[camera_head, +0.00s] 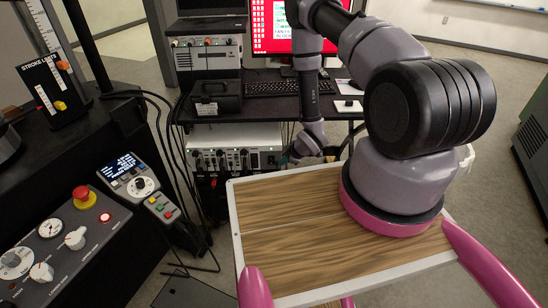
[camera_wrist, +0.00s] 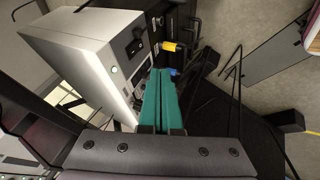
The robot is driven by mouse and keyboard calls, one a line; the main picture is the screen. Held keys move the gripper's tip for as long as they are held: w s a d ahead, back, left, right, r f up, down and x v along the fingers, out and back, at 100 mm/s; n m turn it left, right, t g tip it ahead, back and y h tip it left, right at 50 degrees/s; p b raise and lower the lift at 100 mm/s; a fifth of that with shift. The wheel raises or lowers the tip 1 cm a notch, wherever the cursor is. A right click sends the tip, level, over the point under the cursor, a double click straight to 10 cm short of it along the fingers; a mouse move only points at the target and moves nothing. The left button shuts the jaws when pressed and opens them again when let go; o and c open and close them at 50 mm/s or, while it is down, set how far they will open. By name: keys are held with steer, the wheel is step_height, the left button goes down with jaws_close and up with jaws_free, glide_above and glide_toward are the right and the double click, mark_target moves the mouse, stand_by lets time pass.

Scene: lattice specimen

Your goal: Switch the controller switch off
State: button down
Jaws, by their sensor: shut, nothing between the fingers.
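A light grey controller box (camera_head: 228,137) with a row of knobs and cables stands under the desk in the head view. In the wrist view, a silver box (camera_wrist: 75,45) fills the upper left; a black switch (camera_wrist: 135,47) and a small green light (camera_wrist: 114,70) show on its panel. I cannot read the switch's position. My gripper (camera_head: 288,158) is at the right end of the lower box. Its teal fingers (camera_wrist: 161,76) are shut and empty, pointing along the panel beside the switch. I cannot tell whether they touch the panel.
Yellow (camera_wrist: 170,46) and blue plugs and black cables sit close to the fingertips. A desk (camera_head: 300,106) with a keyboard and monitor is above the lower box. A control panel (camera_head: 62,240) with a red button is at left. My wood-topped base is in front.

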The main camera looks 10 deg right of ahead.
mark_target(271, 161)
steer(key=shift+s, duration=0.1)
steer(key=shift+f, duration=0.1)
steer(key=shift+w+a+f, duration=0.35)
steer(key=shift+w+f, duration=1.1)
steer(key=shift+w, duration=0.05)
steer(key=shift+w+a+f, duration=0.3)
steer(key=shift+w+f, duration=1.1)
steer(key=shift+w, duration=0.1)
steer(key=shift+w+a+f, duration=0.35)
steer(key=shift+w+f, duration=1.1)
steer(key=shift+w, duration=0.05)
steer(key=shift+w+f, duration=0.1)
steer(key=shift+w, duration=0.1)
